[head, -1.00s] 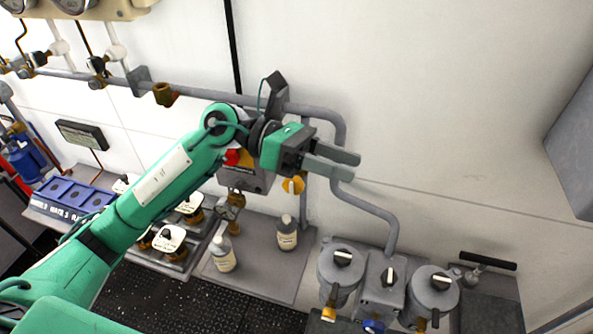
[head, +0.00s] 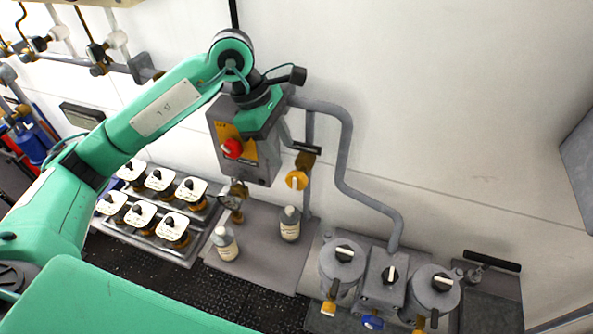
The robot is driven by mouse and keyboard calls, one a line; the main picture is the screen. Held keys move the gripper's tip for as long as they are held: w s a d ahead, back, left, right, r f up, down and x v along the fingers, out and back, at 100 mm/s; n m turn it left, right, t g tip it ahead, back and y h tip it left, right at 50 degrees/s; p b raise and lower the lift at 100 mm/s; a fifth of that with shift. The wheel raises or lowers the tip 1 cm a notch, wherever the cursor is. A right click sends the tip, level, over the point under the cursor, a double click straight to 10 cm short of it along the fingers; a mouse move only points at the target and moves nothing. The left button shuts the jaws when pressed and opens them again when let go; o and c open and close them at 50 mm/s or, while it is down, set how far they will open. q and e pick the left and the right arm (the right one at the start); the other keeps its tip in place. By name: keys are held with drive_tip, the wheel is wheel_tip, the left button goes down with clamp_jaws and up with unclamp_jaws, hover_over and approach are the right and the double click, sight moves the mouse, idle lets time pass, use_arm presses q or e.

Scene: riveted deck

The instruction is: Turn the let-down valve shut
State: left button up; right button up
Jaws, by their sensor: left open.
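A valve with a yellow-orange handle (head: 297,180) sits on the grey vertical pipe by the wall, just right of a grey box. It is the valve closest to my gripper; I can read no label naming it the let-down valve. Its handle points downward. My left gripper (head: 301,143) is open and empty. It points down and to the right, just above the handle and apart from it as far as I can tell. The gripper's body partly covers the pipe and the box's upper right. My right gripper is not in view.
The grey box (head: 230,165) carries a red knob (head: 232,148). Two bottles (head: 290,224) (head: 225,243) stand below on a grey shelf. Several white-topped valves (head: 172,226) are at left. Grey canisters with black-and-white knobs (head: 343,262) stand at lower right. The wall at right is clear.

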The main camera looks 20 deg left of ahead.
sight(295, 174)
use_arm(q)
drive_tip(key=p+x, duration=0.3)
drive_tip(key=x, duration=0.5)
drive_tip(key=shift+d+p, duration=0.15)
drive_tip(key=shift+p, duration=0.2)
drive_tip(key=shift+d+f, duration=0.2)
drive_tip(key=shift+f, duration=0.45)
